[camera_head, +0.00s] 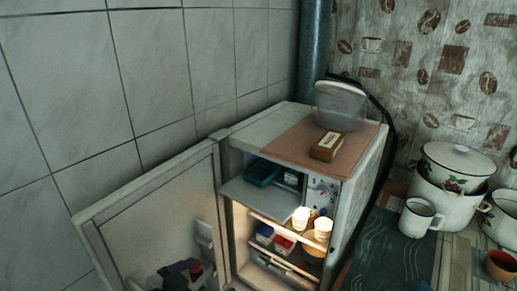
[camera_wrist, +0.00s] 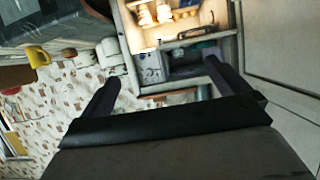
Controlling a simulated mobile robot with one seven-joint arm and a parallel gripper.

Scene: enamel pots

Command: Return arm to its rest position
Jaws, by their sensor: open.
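My gripper (camera_wrist: 160,84) shows in the wrist view, with its two dark fingers spread wide and nothing between them. It faces the small open fridge, which appears upside down in that view, with the lit shelf (camera_wrist: 180,22) at the top. In the head view the fridge (camera_head: 362,185) stands against the tiled wall, and its door (camera_head: 150,220) is swung open to the left. My gripper cannot be clearly made out in the head view. A dark shape low by the door is too dim to identify.
Two pale cups (camera_head: 301,218) (camera_head: 323,229) stand on the lit shelf. A brown box (camera_head: 327,146) and a clear container (camera_head: 341,104) are on top of the fridge.

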